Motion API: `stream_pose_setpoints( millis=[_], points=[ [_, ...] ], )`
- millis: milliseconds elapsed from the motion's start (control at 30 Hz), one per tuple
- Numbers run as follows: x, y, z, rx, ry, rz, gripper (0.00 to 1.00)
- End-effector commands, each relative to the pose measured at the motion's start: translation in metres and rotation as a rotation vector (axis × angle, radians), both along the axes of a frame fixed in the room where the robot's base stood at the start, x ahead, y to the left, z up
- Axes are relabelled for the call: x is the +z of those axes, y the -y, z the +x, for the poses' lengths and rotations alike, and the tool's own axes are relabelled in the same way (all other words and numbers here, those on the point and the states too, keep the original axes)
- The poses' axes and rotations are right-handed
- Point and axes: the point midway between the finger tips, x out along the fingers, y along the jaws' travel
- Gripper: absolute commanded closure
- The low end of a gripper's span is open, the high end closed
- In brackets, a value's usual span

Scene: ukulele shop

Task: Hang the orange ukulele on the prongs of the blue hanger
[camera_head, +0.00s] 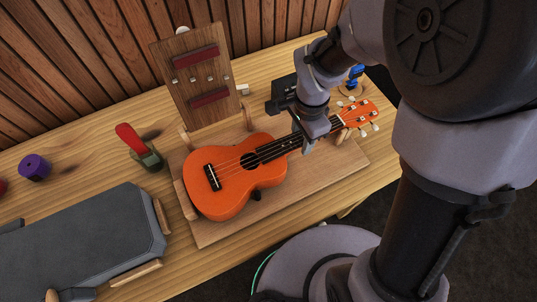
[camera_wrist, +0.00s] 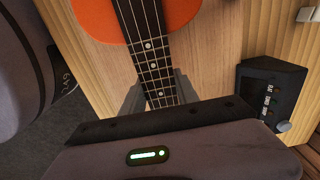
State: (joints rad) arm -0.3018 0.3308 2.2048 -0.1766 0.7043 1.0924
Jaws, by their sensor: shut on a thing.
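The orange ukulele (camera_head: 237,178) lies face up on a wooden board, its body to the left and its headstock (camera_head: 357,115) to the right. My gripper (camera_head: 307,142) is shut on the ukulele's neck, between body and headstock. In the wrist view the two fingers of my gripper (camera_wrist: 158,92) sit on either side of the fretted neck (camera_wrist: 152,65). A small blue object (camera_head: 355,73) on a round wooden base stands at the back right, partly hidden by my arm. I cannot tell whether it is the blue hanger, and no prongs are clear.
The wooden board (camera_head: 213,232) has short upright pegs. A brown panel with red bars (camera_head: 195,75) stands behind it. A red-handled green tool (camera_head: 138,145), a purple roll (camera_head: 35,167) and a grey case (camera_head: 85,240) are to the left. A black device (camera_wrist: 268,90) lies near the neck.

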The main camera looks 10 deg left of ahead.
Motion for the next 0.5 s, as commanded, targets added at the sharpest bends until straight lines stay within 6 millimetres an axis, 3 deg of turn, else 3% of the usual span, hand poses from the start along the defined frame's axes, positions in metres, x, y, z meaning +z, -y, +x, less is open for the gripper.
stream_pose_setpoints(
  millis=[267, 500],
  points=[
    [0.001, 0.000, 0.000, 0.000, 0.000, 0.000, 1.00],
    [0.015, 0.000, 0.000, 0.000, 0.001, 0.001, 1.00]
  ],
)
